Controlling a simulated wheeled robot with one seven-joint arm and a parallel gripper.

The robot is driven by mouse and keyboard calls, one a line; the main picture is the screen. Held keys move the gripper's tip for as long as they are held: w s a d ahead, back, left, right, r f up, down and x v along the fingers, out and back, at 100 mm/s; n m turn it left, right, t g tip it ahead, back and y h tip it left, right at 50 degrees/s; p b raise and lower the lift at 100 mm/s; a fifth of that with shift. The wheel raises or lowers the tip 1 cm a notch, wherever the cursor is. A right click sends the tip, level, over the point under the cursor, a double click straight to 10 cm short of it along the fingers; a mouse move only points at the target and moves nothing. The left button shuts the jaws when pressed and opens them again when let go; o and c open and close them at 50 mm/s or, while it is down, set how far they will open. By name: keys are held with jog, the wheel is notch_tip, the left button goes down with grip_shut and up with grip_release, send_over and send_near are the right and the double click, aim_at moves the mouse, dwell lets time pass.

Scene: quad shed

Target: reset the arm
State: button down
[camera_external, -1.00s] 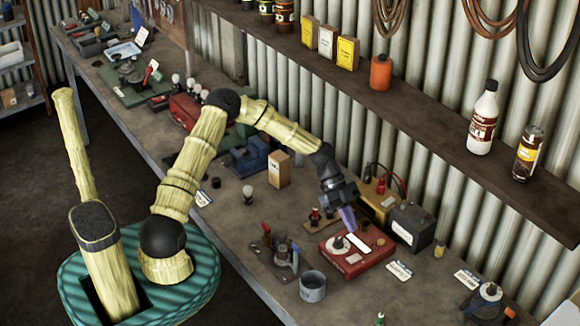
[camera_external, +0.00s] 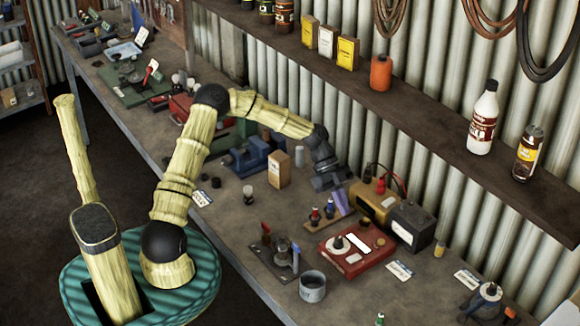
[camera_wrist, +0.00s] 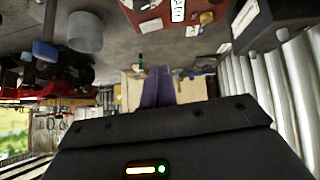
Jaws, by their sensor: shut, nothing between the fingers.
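My gripper (camera_external: 343,204) hangs from my raised arm over the workbench (camera_external: 232,222), near the red box with a dial (camera_external: 340,262). Its purple fingers are together with nothing between them. They also show in the wrist view, where my gripper (camera_wrist: 158,90) has its fingers side by side. Part of the fingers is hard to make out against the small items on the bench in the external view.
A yellow box (camera_external: 376,204) and a dark box (camera_external: 411,226) stand close right of my gripper. A small cardboard box (camera_external: 279,170) and a blue vise (camera_external: 250,158) are to its left. A grey cup (camera_external: 312,286) stands in front. A shelf (camera_external: 430,133) runs behind.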

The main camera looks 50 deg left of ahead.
jog(key=s+a+r+n+t+y, duration=0.1)
jog(key=s+a+n+y, duration=0.1)
jog(key=s+n, duration=0.3)
jog(key=s+a+r+n+t+y, duration=0.1)
jog(key=s+n+y, duration=0.3)
jog(key=s, duration=0.6)
jog(key=s+a+r+n+t+y, duration=0.1)
jog(key=s+a+r+n+y, duration=0.1)
jog(key=s+a+n, duration=0.2)
jog(key=s+n, duration=0.3)
jog(key=n, duration=0.1)
jog(key=shift+s+r+y, duration=0.25)
jog(key=shift+r+y, duration=0.05)
jog(key=shift+y, duration=0.1)
dwell(1.7)
